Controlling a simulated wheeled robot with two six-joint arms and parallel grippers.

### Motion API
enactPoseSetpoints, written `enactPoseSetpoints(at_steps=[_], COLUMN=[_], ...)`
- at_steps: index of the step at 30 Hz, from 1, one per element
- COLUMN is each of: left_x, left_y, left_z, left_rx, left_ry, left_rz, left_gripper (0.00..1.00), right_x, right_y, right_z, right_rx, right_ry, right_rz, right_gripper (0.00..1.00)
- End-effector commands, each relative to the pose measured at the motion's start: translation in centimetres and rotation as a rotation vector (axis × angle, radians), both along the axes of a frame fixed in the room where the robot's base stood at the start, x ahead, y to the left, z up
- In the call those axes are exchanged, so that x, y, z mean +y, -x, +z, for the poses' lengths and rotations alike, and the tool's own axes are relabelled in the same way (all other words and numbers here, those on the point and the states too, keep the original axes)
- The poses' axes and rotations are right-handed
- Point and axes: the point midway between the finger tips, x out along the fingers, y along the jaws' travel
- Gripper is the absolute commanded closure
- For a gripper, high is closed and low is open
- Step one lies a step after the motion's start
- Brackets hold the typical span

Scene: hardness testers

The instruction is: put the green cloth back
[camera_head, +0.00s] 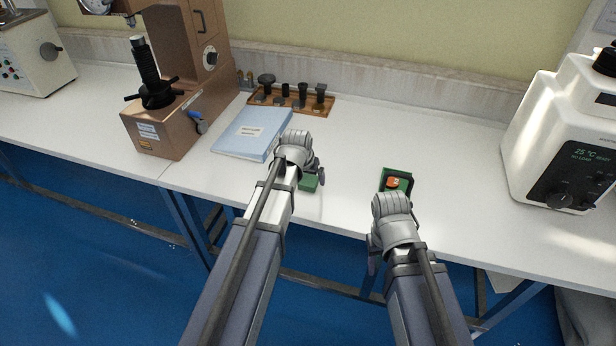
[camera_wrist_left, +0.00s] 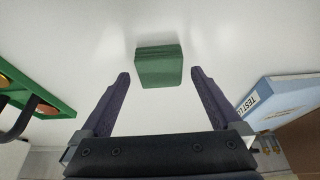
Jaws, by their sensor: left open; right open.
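The green cloth, a small folded block, lies on the white table (camera_head: 440,150). In the head view the cloth (camera_head: 308,183) is partly hidden by my left gripper (camera_head: 316,170). In the left wrist view the cloth (camera_wrist_left: 159,66) lies ahead, centred between the fingertips of my open left gripper (camera_wrist_left: 160,75), with a gap on each side. My right gripper (camera_head: 373,255) hangs near the table's front edge, mostly hidden behind its own wrist. A green tray (camera_head: 409,172) with an orange item in it sits to the right of the cloth; the tray also shows in the left wrist view (camera_wrist_left: 40,92).
A blue folder (camera_head: 250,133) lies left of the cloth. Behind it is a wooden rack (camera_head: 318,105) with several dark parts. A brown tester (camera_head: 165,130) stands at left and a white tester (camera_head: 565,140) at right. The table behind the tray is clear.

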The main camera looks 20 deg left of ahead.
Motion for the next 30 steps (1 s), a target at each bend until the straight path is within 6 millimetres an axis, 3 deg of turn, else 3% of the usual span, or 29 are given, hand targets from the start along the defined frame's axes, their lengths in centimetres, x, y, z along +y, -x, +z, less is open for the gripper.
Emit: enactPoseSetpoints(at_steps=[18,27,30], left_x=[0.1,0.2,-1.2], left_y=[3.8,4.4,5.5], left_z=[9.3,10.4,10.1], left_rx=[0.000,0.000,0.028], left_ry=[0.000,0.000,-0.005], left_rz=[0.000,0.000,-0.022], left_gripper=[0.01,0.01,0.01], right_x=[0.0,0.0,0.0], right_y=[0.0,0.0,0.0], right_z=[9.3,10.4,10.3], right_rx=[0.000,0.000,0.000], right_ry=[0.000,0.000,0.000], right_rz=[0.000,0.000,0.000], right_gripper=[0.50,0.50,0.50])
